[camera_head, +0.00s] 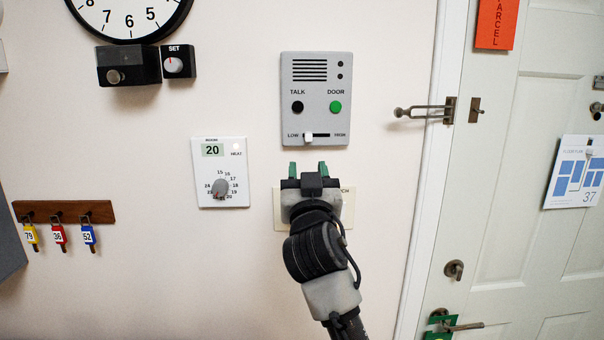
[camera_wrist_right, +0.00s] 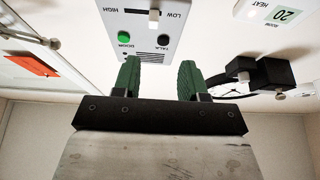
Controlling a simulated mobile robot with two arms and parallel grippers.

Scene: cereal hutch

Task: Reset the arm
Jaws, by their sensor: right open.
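My right gripper (camera_head: 307,168) reaches up from the bottom of the head view, in front of a pale wall plate (camera_head: 281,212) that it mostly hides. Its two green fingers are apart with nothing between them. In the right wrist view the open fingers (camera_wrist_right: 160,78) point toward the wall, with the grey intercom panel (camera_wrist_right: 135,12) beyond them. In the head view the fingertips are just below that intercom panel (camera_head: 317,80). I cannot tell how far they are from the wall. My left gripper is not in view.
A thermostat (camera_head: 220,150) is left of my arm. A key rack (camera_head: 65,211) holds several tagged keys. A clock (camera_head: 128,15) hangs above a black knob box (camera_head: 128,66). At right, a white door (camera_head: 500,200) has a latch (camera_head: 425,111) and handle (camera_head: 462,327). Bare wall lies between.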

